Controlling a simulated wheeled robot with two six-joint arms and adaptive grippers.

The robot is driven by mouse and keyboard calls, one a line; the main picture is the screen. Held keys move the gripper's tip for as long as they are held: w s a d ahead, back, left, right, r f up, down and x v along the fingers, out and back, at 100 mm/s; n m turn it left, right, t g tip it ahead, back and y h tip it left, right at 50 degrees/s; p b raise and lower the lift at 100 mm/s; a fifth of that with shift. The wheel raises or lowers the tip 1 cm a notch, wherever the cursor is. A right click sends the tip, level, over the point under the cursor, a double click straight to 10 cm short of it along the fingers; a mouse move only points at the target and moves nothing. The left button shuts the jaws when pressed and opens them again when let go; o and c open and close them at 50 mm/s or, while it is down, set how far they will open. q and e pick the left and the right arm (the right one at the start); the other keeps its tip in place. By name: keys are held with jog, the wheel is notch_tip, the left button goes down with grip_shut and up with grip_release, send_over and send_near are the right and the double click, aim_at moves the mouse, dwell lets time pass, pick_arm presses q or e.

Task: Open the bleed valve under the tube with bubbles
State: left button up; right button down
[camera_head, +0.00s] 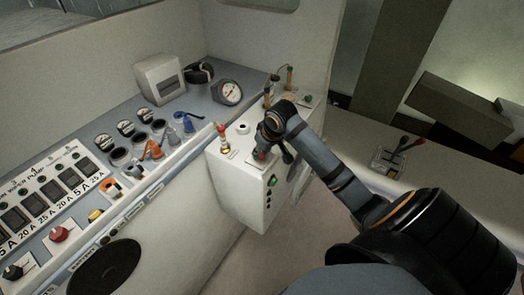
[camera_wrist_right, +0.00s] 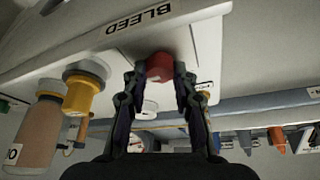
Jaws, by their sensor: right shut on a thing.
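My right gripper (camera_head: 262,148) is at the top of a white box (camera_head: 240,183) beside the console. In the right wrist view its two fingers (camera_wrist_right: 160,76) are shut on a red knob (camera_wrist_right: 159,66), one on each side. The knob sits on a white plate marked BLEED (camera_wrist_right: 108,39). In the head view a bit of red knob (camera_head: 260,156) shows under the gripper. Upright tubes (camera_head: 289,77) stand at the back of the box; I cannot make out bubbles in them. My left gripper is out of view.
A red-topped brass fitting (camera_head: 222,138) stands on the box, left of my gripper. A yellow fitting (camera_wrist_right: 85,87) and a brownish cylinder (camera_wrist_right: 42,128) are close in the wrist view. A gauge (camera_head: 228,92) and switch panel (camera_head: 55,190) are on the console.

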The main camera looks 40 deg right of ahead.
jog(key=shift+w+r, duration=0.15)
jog(key=shift+r, duration=0.1)
dwell(0.3)
jog(key=c, duration=1.3)
grip_release()
jog(key=shift+o, duration=1.2)
jog(key=shift+f, duration=0.2)
jog(key=v, duration=1.2)
